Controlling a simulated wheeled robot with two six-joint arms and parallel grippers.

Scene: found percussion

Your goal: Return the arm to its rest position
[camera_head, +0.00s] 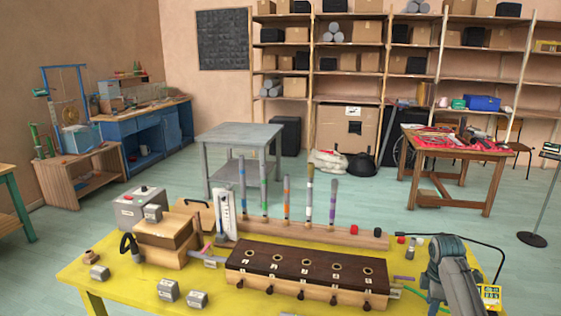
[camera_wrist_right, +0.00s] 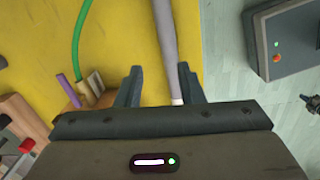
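My right arm (camera_head: 455,275) reaches over the right end of the yellow table in the head view. My right gripper (camera_wrist_right: 159,88) shows in the right wrist view with its two dark fingers spread apart. A grey-purple rod (camera_wrist_right: 165,45) with a pale end runs between the fingers, nearer the right one. I cannot tell whether it touches that finger, but the fingers are not closed on it. My left arm and gripper are not in view.
The yellow table (camera_head: 75,272) holds a dark wooden block with holes (camera_head: 310,262), a row of upright coloured tubes (camera_head: 286,198), a wooden box (camera_head: 165,238) and small grey blocks (camera_head: 168,290). A green cable (camera_wrist_right: 80,35) lies near the gripper. A yellow meter (camera_head: 490,296) is beside the arm.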

